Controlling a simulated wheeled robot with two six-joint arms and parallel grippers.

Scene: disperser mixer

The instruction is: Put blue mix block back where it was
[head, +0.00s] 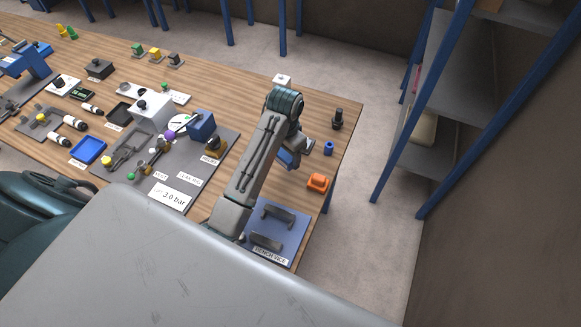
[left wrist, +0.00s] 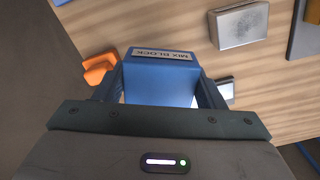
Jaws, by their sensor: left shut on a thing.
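The blue mix block (left wrist: 160,80) sits between the fingers of my left gripper (left wrist: 160,95) in the left wrist view, its "MIX BLOCK" label upside down there. My left gripper (head: 293,160) is shut on it. In the head view a blue part of the block (head: 286,158) shows beside the gripper, over the right end of the wooden table; my arm hides the rest. In the left wrist view, bare wood shows beyond the block. I cannot tell whether the block touches the table. My right gripper is in neither view.
An orange piece (head: 318,182), a blue cylinder (head: 329,148) and a black fitting (head: 338,118) stand near the table's right edge. The blue bench vice plate (head: 290,222) lies at the front. A grey mat (head: 226,142) with mixer parts lies left of my arm.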

